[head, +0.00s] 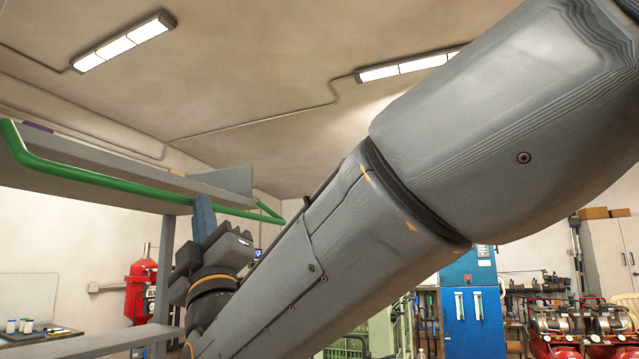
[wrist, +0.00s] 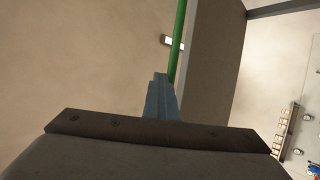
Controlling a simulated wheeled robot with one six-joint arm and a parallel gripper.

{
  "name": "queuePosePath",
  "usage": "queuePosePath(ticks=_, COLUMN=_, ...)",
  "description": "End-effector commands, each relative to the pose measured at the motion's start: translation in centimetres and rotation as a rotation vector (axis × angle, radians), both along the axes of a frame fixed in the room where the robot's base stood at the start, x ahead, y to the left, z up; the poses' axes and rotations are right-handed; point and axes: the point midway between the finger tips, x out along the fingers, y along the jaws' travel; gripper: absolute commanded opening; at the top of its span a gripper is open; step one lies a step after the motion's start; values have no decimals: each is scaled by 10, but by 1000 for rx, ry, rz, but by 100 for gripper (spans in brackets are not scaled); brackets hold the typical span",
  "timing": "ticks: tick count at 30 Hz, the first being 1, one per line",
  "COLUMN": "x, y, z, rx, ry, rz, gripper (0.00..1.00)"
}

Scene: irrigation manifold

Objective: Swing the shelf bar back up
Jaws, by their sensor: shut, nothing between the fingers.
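The green shelf bar (head: 120,178) runs along the front edge of the grey upper shelf (head: 85,194) in the head view, with bent ends at left and right. In the wrist view the bar (wrist: 179,40) runs upward beside the shelf board (wrist: 215,60). My gripper (head: 203,200) points upward at the bar, right of the shelf's middle, its blue fingers shut and empty. In the wrist view my gripper (wrist: 160,78) has its tips close to the bar's near visible end. I cannot tell whether they touch it. The fingers hide a short part of the bar.
A grey upright (head: 164,270) and a lower shelf (head: 105,341) stand left of my gripper. A purple item (head: 38,128) lies on the upper shelf. A red tank (head: 140,285) and blue cabinet (head: 470,310) stand behind. The air above the shelf looks clear.

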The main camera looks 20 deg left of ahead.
Motion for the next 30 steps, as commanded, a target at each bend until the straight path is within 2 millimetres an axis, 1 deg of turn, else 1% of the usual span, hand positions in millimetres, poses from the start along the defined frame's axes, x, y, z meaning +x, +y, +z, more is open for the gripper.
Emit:
queuePosePath(ticks=1, x=0, y=3, z=-24, rx=-47, ry=19, rz=10, gripper=16)
queuePosePath(ticks=2, x=0, y=-2, z=-22, rx=-44, ry=19, rz=10, gripper=27)
queuePosePath(ticks=3, x=0, y=-8, z=-18, rx=-38, ry=19, rz=8, gripper=31)
queuePosePath(ticks=9, x=5, y=-43, z=0, rx=-6, ry=16, rz=-3, gripper=31)
queuePosePath(ticks=11, x=5, y=-49, z=2, rx=-2, ry=13, rz=-6, gripper=21)
queuePosePath(ticks=12, x=6, y=-50, z=2, rx=-4, ry=7, rz=-11, gripper=14)
queuePosePath(ticks=14, x=7, y=-48, z=0, rx=-17, ry=-17, rz=-31, gripper=4)
queuePosePath(ticks=15, x=9, y=-44, z=-3, rx=-32, ry=-44, rz=-52, gripper=0)
queuePosePath(ticks=16, x=11, y=-41, z=-6, rx=-45, ry=-71, rz=-74, gripper=0)
queuePosePath(ticks=20, x=21, y=-31, z=-22, rx=-130, ry=-261, rz=-230, gripper=0)
queuePosePath(ticks=27, x=45, y=-22, z=-58, rx=-287, ry=-744, rz=-637, gripper=0)
queuePosePath(ticks=30, x=52, y=-16, z=-73, rx=-326, ry=-917, rz=-789, gripper=0)
